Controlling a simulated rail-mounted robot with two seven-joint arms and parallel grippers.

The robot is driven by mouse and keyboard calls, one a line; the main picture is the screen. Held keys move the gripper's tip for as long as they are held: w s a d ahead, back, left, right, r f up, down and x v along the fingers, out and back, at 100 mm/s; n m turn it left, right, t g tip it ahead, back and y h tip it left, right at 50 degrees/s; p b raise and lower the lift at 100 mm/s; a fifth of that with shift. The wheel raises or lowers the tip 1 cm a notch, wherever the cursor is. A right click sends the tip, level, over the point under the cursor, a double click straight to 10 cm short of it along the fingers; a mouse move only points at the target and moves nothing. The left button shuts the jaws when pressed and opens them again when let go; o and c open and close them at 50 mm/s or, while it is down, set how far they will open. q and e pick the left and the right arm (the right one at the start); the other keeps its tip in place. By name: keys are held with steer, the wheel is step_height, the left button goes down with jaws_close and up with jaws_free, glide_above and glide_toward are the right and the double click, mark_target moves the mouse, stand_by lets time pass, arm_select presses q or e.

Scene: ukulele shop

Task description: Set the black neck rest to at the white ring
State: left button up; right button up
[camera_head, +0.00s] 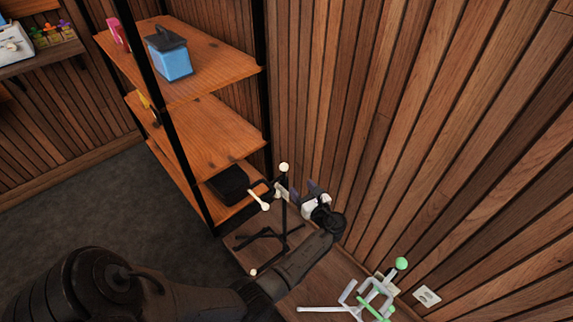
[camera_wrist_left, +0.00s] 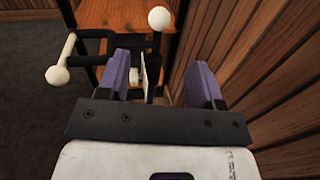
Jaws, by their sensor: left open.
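The black neck rest (camera_head: 284,215) is a thin black stand with cream knobs. It stands upright on the low wooden surface beside the shelf unit. My left gripper (camera_head: 304,191) is open just right of the rest's upper part. In the left wrist view its purple-padded fingers (camera_wrist_left: 160,78) are apart, with the rest's post and a pale flat piece seen between them. I cannot tell contact. I cannot make out a white ring. My right gripper is not in view.
A white stand with green parts (camera_head: 370,296) is at the front right. A slatted wooden wall (camera_head: 400,120) rises close behind the gripper. The wooden shelf unit (camera_head: 215,135) at left holds a blue container (camera_head: 172,60) and a black box (camera_head: 228,184).

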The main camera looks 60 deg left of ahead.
mark_target(282, 164)
arm_select(q)
steer(key=shift+m, duration=0.8)
steer(key=a+b, duration=0.4)
steer(key=a, duration=0.8)
steer(key=shift+a+f, duration=0.1)
steer(key=shift+a, duration=0.1)
steer(key=shift+a+b, duration=0.4)
steer(key=shift+a, duration=0.35)
steer(key=shift+w, duration=0.1)
steer(key=c, duration=0.3)
jaws_close()
